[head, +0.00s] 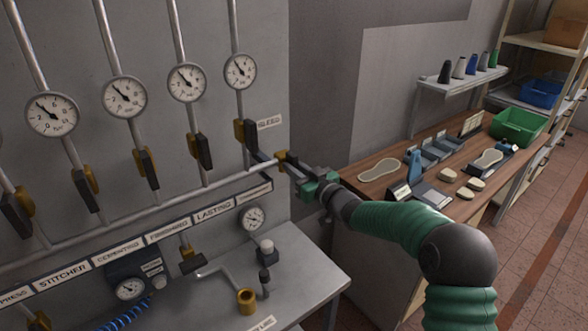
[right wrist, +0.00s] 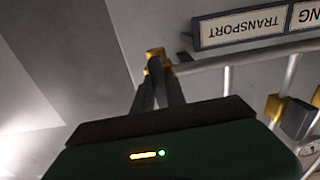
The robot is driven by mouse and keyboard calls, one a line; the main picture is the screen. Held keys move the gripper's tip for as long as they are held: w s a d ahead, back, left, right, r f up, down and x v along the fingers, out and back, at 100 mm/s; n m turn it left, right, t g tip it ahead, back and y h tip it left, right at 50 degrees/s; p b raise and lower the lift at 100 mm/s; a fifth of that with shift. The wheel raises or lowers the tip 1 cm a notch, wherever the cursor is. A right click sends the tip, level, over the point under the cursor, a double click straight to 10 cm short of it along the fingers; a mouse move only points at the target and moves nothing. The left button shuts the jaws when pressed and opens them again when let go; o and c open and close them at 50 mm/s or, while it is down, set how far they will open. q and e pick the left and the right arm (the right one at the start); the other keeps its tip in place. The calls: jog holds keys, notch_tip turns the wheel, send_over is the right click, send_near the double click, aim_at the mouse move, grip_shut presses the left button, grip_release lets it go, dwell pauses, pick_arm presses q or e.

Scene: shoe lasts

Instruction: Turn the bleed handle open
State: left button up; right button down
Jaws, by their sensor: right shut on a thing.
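The bleed valve (head: 281,158) is a small brass fitting at the right end of the horizontal pipe, below the BLEED label (head: 269,122). My right gripper (head: 293,168) reaches it from the right and is shut there on the bleed handle. The handle is mostly hidden by the fingers, so its exact angle cannot be told. In the right wrist view the dark fingers (right wrist: 157,92) are close together, with the brass of the bleed valve (right wrist: 154,54) just beyond their tips. My left gripper is not in view.
Several gauges (head: 186,83) and dark-handled brass valves (head: 201,148) line the wall panel left of the gripper. A wooden workbench (head: 375,188) with tools and a green bin (head: 518,126) stands at right.

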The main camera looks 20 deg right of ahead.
jog(key=shift+f, duration=0.45)
jog(key=c, duration=1.6)
grip_release()
jog(key=shift+o, duration=1.2)
jog(key=shift+r, duration=0.1)
jog(key=shift+d+r, duration=0.1)
jog(key=b+v, duration=0.2)
jog(key=v, duration=1.4)
jog(key=shift+s+d+b, duration=0.15)
jog(key=shift+s+b, duration=0.15)
jog(key=shift+s, duration=0.1)
